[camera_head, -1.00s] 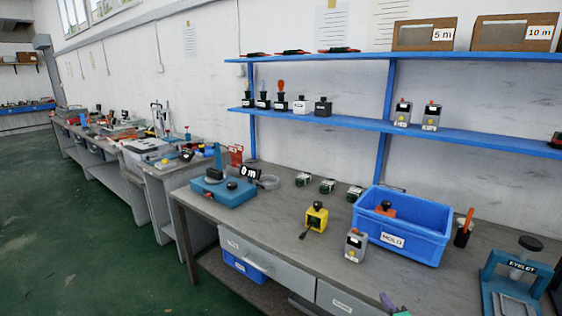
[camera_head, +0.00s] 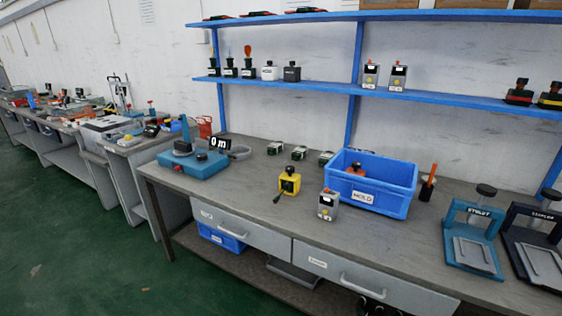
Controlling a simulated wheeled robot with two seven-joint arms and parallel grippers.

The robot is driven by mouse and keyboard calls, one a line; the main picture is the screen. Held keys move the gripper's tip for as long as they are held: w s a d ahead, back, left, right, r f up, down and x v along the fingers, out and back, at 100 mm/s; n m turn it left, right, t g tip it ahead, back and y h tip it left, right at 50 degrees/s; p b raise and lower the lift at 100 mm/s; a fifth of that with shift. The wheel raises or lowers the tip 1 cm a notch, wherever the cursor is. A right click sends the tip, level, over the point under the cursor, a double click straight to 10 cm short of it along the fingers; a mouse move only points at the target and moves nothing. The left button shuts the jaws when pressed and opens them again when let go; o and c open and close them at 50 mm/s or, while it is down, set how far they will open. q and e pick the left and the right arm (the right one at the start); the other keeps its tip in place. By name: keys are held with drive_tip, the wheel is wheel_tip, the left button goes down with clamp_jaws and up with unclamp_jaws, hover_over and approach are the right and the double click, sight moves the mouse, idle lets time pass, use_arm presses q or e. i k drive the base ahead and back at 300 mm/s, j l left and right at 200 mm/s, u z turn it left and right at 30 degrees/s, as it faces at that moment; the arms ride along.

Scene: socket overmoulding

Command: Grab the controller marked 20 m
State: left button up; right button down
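No label reading "20 m" can be made out. One grey box (camera_head: 328,206) stands upright on the workbench, in front of the blue bin. Two similar boxes, a left one (camera_head: 371,76) and a right one (camera_head: 397,77), stand side by side on the lower blue shelf. A yellow box with a black knob and lever (camera_head: 289,183) sits on the bench to the left. Neither of my grippers is in view.
A blue bin labelled MOLD (camera_head: 385,201) stands on the workbench (camera_head: 270,215). A blue device with a "0 m" display (camera_head: 193,163) is at the bench's left end. A teal press (camera_head: 474,240) and a dark press (camera_head: 535,250) stand at the right. Green floor lies clear at front left.

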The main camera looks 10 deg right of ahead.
sight(329, 201)
drive_tip(key=i+l+z, duration=0.1)
drive_tip(key=z, duration=0.3)
drive_tip(key=i+l+z, duration=0.2)
drive_tip(key=z, duration=0.25)
drive_tip(key=i+l+z, duration=0.15)
drive_tip(key=z, duration=0.25)
